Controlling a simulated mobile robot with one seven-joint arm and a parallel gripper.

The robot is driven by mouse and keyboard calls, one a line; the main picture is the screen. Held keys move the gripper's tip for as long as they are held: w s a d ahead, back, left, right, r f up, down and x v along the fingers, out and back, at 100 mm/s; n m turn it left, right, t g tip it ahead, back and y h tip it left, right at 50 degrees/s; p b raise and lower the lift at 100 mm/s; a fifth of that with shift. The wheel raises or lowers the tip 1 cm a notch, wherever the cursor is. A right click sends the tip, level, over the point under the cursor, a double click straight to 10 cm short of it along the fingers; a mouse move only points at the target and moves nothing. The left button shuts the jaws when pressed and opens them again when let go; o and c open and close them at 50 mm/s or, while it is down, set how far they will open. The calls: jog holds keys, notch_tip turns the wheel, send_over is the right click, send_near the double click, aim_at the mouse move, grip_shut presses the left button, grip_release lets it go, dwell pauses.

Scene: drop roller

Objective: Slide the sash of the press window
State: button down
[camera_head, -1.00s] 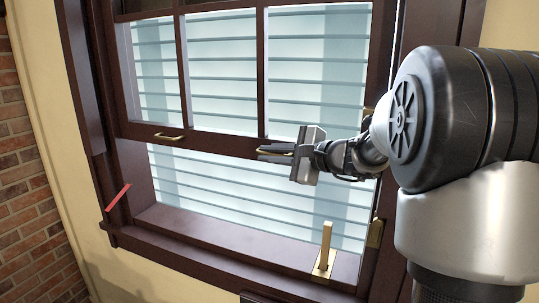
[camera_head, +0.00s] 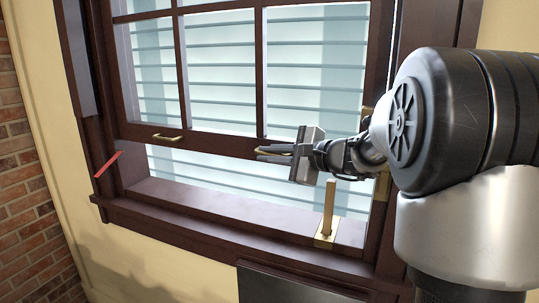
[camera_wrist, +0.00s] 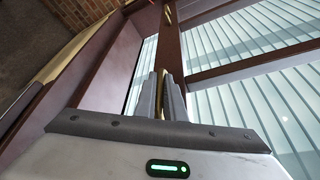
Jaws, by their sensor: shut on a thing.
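The dark brown sash (camera_head: 220,145) of the window is partly open, with a gap between its bottom rail and the sill (camera_head: 220,203). Its rail carries a left brass handle (camera_head: 168,137) and a right brass handle (camera_head: 262,153). My gripper (camera_head: 278,152) is shut on the right handle, which is mostly hidden by the fingers. In the wrist view the fingers (camera_wrist: 161,97) close around a thin brass strip. A red strip (camera_head: 108,164) marks the left side of the frame, a little below the rail.
An upright wooden post (camera_head: 329,208) on a brass base (camera_head: 325,237) stands on the sill at the right, below my gripper. A brass plate (camera_head: 381,185) is on the right jamb. A dark panel (camera_head: 290,285) lies below the window. A brick wall (camera_head: 30,200) is at the left.

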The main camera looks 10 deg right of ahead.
jog(key=f+b, duration=0.1)
jog(key=f, duration=0.2)
jog(key=shift+a+b, duration=0.2)
jog(key=shift+b, duration=0.1)
jog(key=shift+r, duration=0.1)
jog(key=c, duration=1.8)
grip_release()
jog(key=shift+w+a, duration=0.1)
jog(key=shift+w, duration=0.05)
jog(key=shift+c, duration=0.2)
jog(key=shift+d, duration=0.2)
jog(key=p+v, duration=0.1)
jog(key=v, duration=1.6)
jog(key=shift+s, duration=0.25)
